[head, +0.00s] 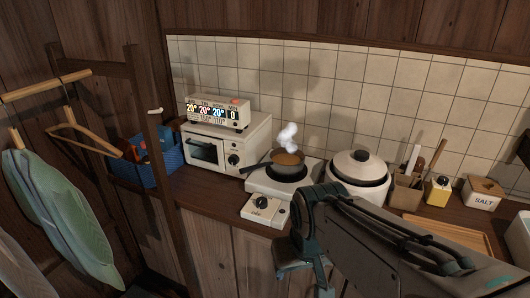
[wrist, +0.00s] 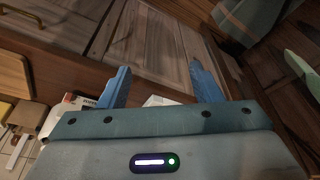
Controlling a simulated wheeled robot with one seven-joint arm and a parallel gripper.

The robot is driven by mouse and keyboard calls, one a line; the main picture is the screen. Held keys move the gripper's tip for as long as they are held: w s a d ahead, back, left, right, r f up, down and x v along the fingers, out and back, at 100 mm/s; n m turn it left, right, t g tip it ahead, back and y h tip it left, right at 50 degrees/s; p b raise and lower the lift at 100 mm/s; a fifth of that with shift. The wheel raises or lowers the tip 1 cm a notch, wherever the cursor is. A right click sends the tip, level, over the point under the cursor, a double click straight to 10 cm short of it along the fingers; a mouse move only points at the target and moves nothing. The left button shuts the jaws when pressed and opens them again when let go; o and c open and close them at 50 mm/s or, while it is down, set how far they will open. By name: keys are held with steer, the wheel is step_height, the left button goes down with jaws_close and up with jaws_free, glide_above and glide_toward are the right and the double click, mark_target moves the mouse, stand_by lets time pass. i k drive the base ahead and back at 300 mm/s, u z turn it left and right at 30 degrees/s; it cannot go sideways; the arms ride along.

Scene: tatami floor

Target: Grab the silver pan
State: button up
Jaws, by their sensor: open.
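The pan is not recognisable in the wrist view.
A white lidded pot (head: 358,178) stands close on the right. A utensil holder (head: 405,190) and salt box (head: 482,194) are further right. A wooden rack post (head: 150,150) rises at left.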

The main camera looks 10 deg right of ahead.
mark_target(287, 161)
steer(key=k, duration=0.5)
steer(key=u, duration=0.6)
steer(key=i, duration=1.15)
steer(key=z, duration=0.9)
steer(key=i, duration=0.2)
steer(key=z, duration=0.3)
